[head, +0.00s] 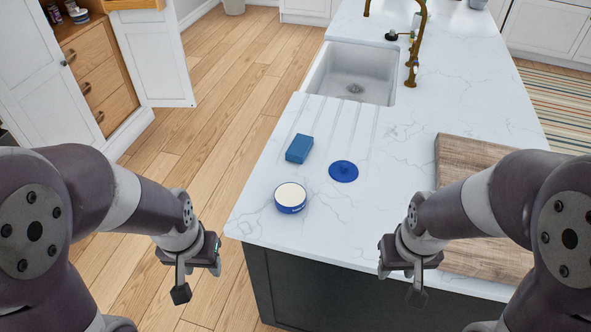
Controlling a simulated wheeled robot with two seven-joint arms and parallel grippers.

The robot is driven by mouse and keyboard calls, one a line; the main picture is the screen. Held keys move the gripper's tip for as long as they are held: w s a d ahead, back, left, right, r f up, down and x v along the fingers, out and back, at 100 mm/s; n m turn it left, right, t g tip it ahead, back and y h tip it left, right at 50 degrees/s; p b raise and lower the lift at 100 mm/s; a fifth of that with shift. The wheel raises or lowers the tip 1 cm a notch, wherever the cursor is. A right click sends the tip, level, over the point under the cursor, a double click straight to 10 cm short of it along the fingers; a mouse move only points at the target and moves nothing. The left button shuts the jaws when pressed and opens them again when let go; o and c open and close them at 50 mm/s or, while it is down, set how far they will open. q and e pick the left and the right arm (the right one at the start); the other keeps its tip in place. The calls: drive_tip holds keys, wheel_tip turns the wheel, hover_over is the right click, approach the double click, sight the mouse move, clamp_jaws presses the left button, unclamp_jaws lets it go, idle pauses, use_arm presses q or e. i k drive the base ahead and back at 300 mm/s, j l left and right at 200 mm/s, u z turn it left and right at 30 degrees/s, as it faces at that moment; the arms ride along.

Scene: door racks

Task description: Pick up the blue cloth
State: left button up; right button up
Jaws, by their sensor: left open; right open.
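The blue cloth (299,148) looks like a small, thick blue block. It lies on the white marble counter at the left end of the drainboard grooves. My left gripper (198,278) is open and empty, in front of the counter's left corner and off its edge, apart from the cloth. My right gripper (401,281) is open and empty at the counter's front edge, to the right of the cloth and nearer to me. Nothing covers the cloth.
A blue round lid (343,172) lies right of the cloth. An open blue tin (290,198) with cream contents stands nearer the front edge. A wooden board (462,158) lies at the right, partly behind my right arm. A sink (352,75) and brass tap (414,55) are behind.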

sight(298, 150)
drive_tip(key=j+u, duration=0.4)
drive_tip(key=i+j+u, duration=0.1)
drive_tip(key=u, duration=0.3)
drive_tip(key=i+j+u, duration=0.15)
drive_tip(key=j+u, duration=0.25)
drive_tip(key=i+j+u, duration=0.15)
drive_tip(key=u, duration=0.25)
drive_tip(key=i+j+z, duration=0.15)
drive_tip(key=i+z, duration=0.3)
drive_tip(key=i+j+z, duration=0.3)
drive_tip(key=z, duration=0.15)
drive_tip(key=i+z, duration=0.15)
drive_tip(key=z, duration=0.35)
drive_tip(key=i+z, duration=0.15)
drive_tip(key=z, duration=0.3)
drive_tip(key=i+z, duration=0.1)
drive_tip(key=z, duration=0.4)
drive_tip(key=i+j+z, duration=0.1)
drive_tip(key=z, duration=0.35)
drive_tip(key=i+j+z, duration=0.1)
drive_tip(key=z, duration=0.4)
drive_tip(key=j+z, duration=0.3)
drive_tip(key=z, duration=0.15)
drive_tip(key=i+j+z, duration=0.15)
drive_tip(key=z, duration=0.2)
drive_tip(key=i+j+z, duration=0.1)
drive_tip(key=j+z, duration=0.25)
